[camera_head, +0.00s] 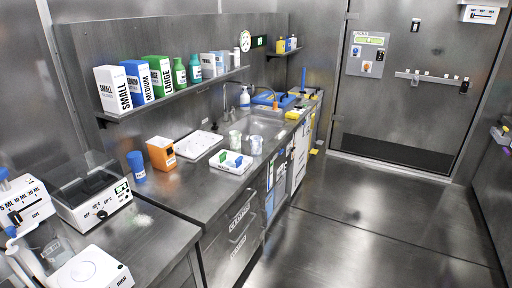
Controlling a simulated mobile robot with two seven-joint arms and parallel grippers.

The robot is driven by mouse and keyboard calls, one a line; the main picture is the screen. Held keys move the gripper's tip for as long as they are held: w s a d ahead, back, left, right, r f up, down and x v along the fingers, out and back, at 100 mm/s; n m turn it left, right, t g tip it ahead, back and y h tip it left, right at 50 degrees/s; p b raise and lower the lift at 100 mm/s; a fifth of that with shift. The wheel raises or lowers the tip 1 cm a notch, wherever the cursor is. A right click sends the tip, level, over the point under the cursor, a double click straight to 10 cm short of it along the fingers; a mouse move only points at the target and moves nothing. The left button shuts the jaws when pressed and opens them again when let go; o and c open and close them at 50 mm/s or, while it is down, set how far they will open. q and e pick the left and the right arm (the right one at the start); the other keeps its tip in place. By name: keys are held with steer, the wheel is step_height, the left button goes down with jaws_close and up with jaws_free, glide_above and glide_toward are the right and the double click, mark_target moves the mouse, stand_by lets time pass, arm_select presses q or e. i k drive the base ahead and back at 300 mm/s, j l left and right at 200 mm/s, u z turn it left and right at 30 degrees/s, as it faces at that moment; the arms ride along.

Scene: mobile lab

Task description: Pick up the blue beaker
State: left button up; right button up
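A blue cylindrical container (137,168) stands upright on the steel counter, between the white water-bath unit and an orange box. It is the only blue cup-like thing that I see, but I cannot tell for sure that it is a beaker. Two pale, greenish-white beakers or cups stand further along the counter near the sink, one (235,140) on the left and one (256,145) on the right. Neither of my grippers shows in the head view.
An orange box (161,154), a white tray (199,146) and a white rack with coloured items (231,162) share the counter (190,192). A bath unit (90,192) stands left. A shelf (175,95) with boxes and bottles hangs above. The floor (350,215) is clear.

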mark_target(256, 145)
steer(key=i+l, duration=0.15)
steer(key=i, duration=0.35)
steer(key=i+l+u, duration=0.65)
steer(key=i, duration=0.15)
steer(key=j, duration=0.1)
